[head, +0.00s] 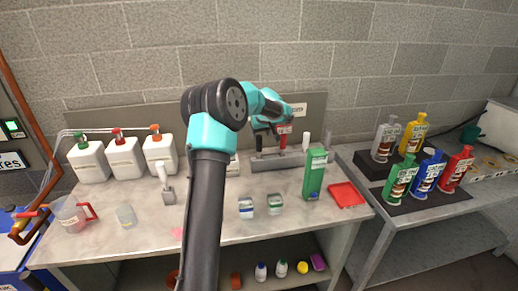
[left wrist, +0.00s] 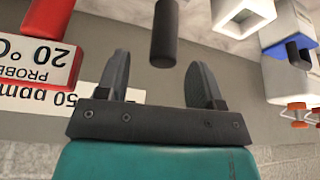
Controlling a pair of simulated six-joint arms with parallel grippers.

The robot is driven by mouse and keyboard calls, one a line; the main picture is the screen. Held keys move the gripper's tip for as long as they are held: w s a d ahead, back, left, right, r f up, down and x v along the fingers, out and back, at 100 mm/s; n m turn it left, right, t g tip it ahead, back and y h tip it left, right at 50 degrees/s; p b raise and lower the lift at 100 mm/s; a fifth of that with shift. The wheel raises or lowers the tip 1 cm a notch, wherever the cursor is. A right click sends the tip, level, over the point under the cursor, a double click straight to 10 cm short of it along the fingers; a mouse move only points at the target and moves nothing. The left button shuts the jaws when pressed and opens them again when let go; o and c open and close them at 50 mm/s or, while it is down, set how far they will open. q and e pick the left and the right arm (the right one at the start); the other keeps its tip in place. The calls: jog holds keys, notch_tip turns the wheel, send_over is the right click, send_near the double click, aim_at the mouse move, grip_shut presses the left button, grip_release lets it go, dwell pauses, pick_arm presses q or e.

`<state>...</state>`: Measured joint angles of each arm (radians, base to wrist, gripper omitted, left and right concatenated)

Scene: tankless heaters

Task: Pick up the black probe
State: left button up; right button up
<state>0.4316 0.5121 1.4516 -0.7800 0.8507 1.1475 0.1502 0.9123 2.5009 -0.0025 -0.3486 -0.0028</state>
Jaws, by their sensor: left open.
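The black probe (left wrist: 165,35) shows in the left wrist view as a dark upright-looking cylinder, lying in line with the gap between my left gripper's fingers (left wrist: 158,65). The fingers are apart and do not visibly touch it. In the head view the black probe (head: 259,144) stands at the left end of a grey rack (head: 285,162), partly hidden by my arm. My left gripper (head: 268,128) is just above the rack there. A red probe (head: 283,141) and a white probe (head: 305,141) stand beside it. My right gripper does not show.
A green carton (head: 314,175) and red tray (head: 346,195) stand right of the rack. White jugs (head: 125,159) line the left. The wrist view shows a red-and-white probe label (left wrist: 45,55) close beside the left finger.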

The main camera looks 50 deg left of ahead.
pick_arm(q)
jog(key=shift+x, duration=2.6)
jog(key=shift+s, duration=0.2)
jog(key=shift+c, duration=0.2)
jog(key=c, duration=1)
jog(key=shift+o, duration=0.2)
notch_tip(320, 180, up, 10)
